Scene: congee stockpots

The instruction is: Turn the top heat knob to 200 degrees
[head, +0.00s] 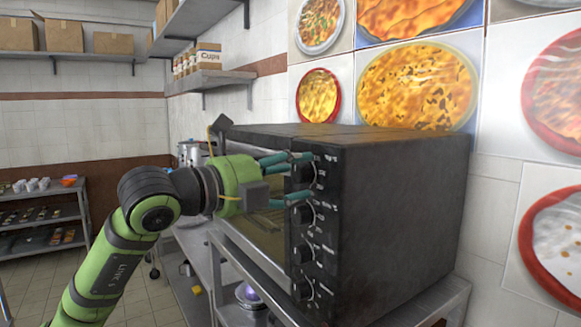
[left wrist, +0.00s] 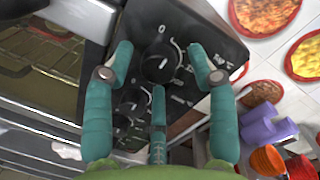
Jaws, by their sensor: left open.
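The black oven (head: 400,205) has a column of round black knobs on its front panel. The top heat knob (head: 306,172) is partly covered by my left gripper (head: 302,177) in the head view. In the left wrist view the top knob (left wrist: 160,64) is a dark disc with white dial marks around it. My left gripper (left wrist: 160,58) is open, with teal fingers spread on either side of this knob and a third finger (left wrist: 158,105) below it. I cannot tell whether any finger touches the knob. My right gripper is not in view.
Lower knobs (head: 303,252) sit below on the same panel. The oven stands on a metal table (head: 450,297) against a tiled wall with food pictures. A shelf with cups boxes (head: 207,58) is behind.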

